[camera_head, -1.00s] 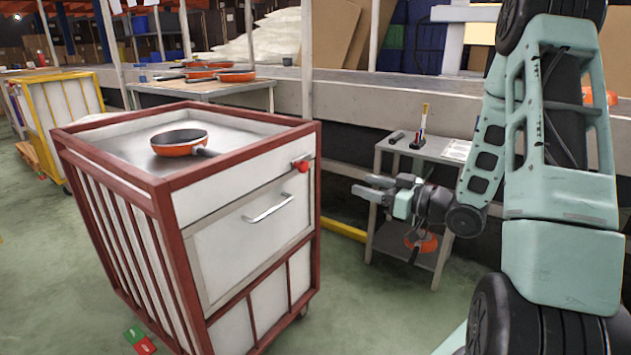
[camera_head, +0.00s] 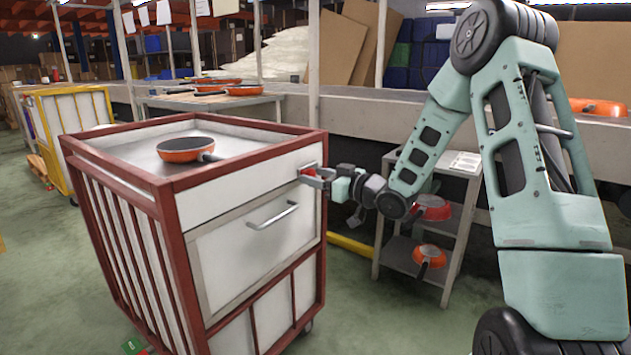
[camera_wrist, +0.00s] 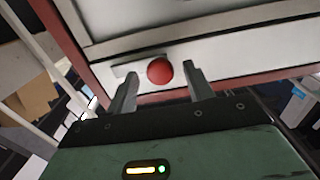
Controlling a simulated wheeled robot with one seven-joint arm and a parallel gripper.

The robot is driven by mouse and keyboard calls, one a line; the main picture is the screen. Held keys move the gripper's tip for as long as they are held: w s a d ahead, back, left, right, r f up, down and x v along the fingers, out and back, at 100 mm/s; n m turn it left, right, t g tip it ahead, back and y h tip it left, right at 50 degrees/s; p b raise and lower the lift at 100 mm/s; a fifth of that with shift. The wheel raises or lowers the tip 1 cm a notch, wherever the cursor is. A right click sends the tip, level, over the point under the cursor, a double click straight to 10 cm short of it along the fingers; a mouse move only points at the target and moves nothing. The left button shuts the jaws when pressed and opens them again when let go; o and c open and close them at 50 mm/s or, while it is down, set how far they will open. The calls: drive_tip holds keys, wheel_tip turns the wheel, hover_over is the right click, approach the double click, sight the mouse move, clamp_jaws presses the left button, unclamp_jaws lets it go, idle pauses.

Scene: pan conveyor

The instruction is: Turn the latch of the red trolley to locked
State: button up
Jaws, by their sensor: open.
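The red trolley (camera_head: 172,188) stands at the left, with a red frame, white panels and a metal handle on its drawer front. Its latch (camera_head: 308,171) is at the upper right corner of that front, mostly covered by my gripper (camera_head: 318,178) in the head view. In the wrist view the latch shows as a red round knob (camera_wrist: 160,71) with a grey bar reaching left from it. My gripper (camera_wrist: 160,90) is open, with one finger on each side of the knob. I cannot tell whether the fingers touch it.
An orange pan (camera_head: 186,149) lies on the trolley top. A grey shelf stand (camera_head: 403,266) with red and orange pans is to the right, behind my arm. A yellow trolley (camera_head: 50,118) stands at far left. The conveyor (camera_head: 375,115) runs behind.

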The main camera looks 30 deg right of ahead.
drive_tip(key=shift+w+a, duration=0.15)
drive_tip(key=shift+w, duration=0.3)
clamp_jaws()
